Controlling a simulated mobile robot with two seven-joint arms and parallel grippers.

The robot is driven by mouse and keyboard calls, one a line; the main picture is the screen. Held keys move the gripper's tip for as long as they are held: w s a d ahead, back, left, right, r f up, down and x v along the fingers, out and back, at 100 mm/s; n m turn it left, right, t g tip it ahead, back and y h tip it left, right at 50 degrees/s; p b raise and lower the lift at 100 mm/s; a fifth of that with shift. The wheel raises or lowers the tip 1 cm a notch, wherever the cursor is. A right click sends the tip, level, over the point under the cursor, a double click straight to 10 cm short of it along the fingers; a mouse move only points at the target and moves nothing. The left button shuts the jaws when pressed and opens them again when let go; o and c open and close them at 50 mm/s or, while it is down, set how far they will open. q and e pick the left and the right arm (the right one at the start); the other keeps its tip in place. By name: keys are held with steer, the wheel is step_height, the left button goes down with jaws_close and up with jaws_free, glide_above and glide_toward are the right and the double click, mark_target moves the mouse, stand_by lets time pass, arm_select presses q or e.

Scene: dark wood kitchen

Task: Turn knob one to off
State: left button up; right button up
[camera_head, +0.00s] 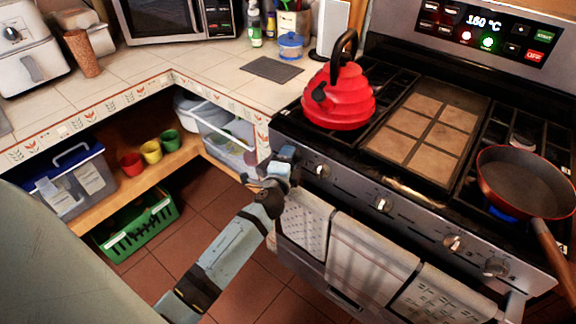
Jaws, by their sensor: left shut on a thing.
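The stove's front panel carries a row of knobs. Visible ones are a left knob (322,171), a middle knob (383,203) and two knobs at the right, one of them here (453,242). My left gripper (285,160) is at the panel's far left end, left of the first visible knob. It is shut on what appears to be the leftmost knob, which the fingers hide. I cannot tell that knob's angle. My right gripper is not in view.
A red kettle (339,98) stands on the left burners. A red pan (524,182) sits at the right over a blue flame (502,214), its handle jutting past the front edge. Towels (372,254) hang on the oven handle. Open shelves (138,180) with bins lie left.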

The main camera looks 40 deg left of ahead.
arm_select(q)
steer(key=shift+r+m, duration=0.1)
steer(key=shift+m, duration=0.2)
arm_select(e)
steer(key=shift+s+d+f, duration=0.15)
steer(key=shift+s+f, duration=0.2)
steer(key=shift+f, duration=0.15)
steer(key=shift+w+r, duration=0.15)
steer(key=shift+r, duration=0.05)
arm_select(q)
steer(key=o, duration=0.8)
steer(key=shift+o, duration=0.5)
steer(key=shift+s, duration=0.1)
